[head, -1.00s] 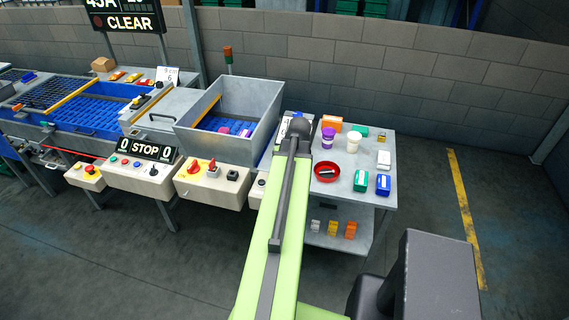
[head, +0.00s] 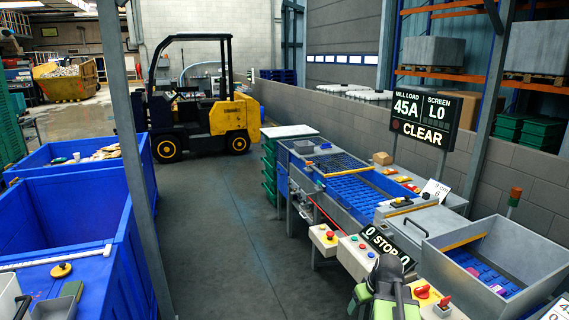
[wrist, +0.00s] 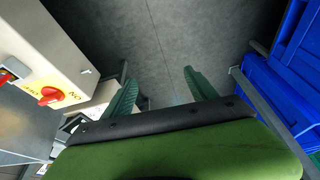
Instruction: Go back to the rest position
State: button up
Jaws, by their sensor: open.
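My gripper (wrist: 161,88) shows in the wrist view as two green fingers spread apart. Bare grey floor shows between and beyond them, and nothing is held. In the head view my arm, green and black, is at the bottom right, in front of the sorting line's control boxes. Its fingertips cannot be made out there. In the wrist view a control box with a red switch (wrist: 50,95) is close on the left of the fingers.
A grey bin (head: 500,240) and the sorting line with blue trays (head: 362,192) run along the right. Large blue containers (head: 60,215) stand at left, behind a grey post (head: 135,150). A yellow forklift (head: 235,115) is further back. The floor aisle (head: 225,235) between is clear.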

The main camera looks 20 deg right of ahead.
jog(key=w+a+f+n+g+b, duration=0.1)
jog(key=w+a+f+n, duration=0.1)
jog(key=a, duration=1.1)
jog(key=w+a+f+n+g+b, duration=0.1)
jog(key=a, duration=1.2)
jog(key=s+a+m+g, duration=0.1)
jog(key=s+a+m, duration=0.1)
jog(key=s+a, duration=0.2)
jog(key=shift+s+f+m+g, duration=0.3)
jog(key=shift+f+m+g, duration=0.1)
jog(key=shift+c, duration=0.5)
